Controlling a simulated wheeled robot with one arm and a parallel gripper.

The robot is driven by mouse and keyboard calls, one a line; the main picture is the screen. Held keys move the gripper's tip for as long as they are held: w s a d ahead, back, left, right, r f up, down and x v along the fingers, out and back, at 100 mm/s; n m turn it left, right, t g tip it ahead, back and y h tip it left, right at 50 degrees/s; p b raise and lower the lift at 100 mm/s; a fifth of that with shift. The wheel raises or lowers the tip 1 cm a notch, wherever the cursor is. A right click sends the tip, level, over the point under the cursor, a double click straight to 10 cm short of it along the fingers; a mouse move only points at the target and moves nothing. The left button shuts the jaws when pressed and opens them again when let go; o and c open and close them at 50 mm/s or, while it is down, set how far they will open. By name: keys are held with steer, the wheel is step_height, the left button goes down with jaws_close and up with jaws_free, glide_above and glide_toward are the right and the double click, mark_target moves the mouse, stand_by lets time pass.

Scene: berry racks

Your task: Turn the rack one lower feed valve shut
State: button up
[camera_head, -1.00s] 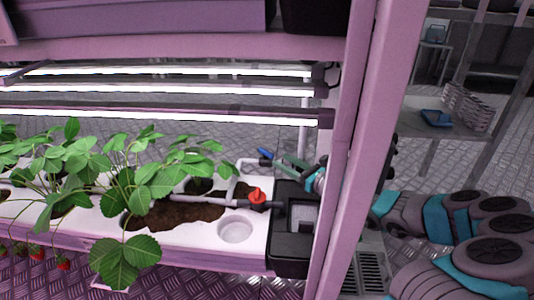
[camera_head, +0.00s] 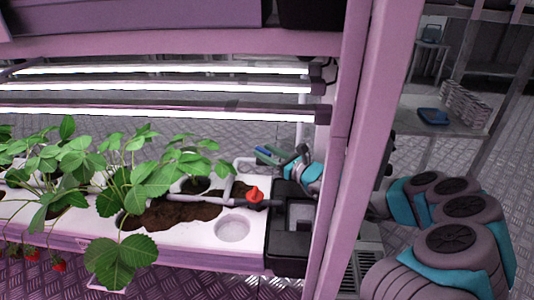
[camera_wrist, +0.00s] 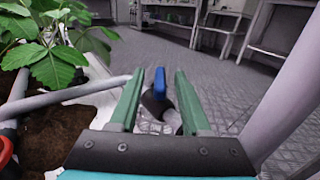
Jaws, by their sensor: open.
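A blue valve handle (camera_wrist: 159,82) stands between the two green fingers of my gripper (camera_wrist: 159,90) in the wrist view. It sits on a dark round valve body (camera_wrist: 156,104). The fingers are open, with a gap on each side of the handle. A second valve with a red handle (camera_head: 254,195) sits on the grey pipe nearer the front. I cannot read which valve is labelled feed.
A white planting tray (camera_head: 180,240) holds strawberry plants (camera_head: 135,170) and dark soil. A black box (camera_head: 290,250) is at the tray's right end. The pink rack post (camera_head: 350,150) stands close to my arm. Lamp bars (camera_head: 160,113) hang above.

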jaws_close()
stand_by(0.3)
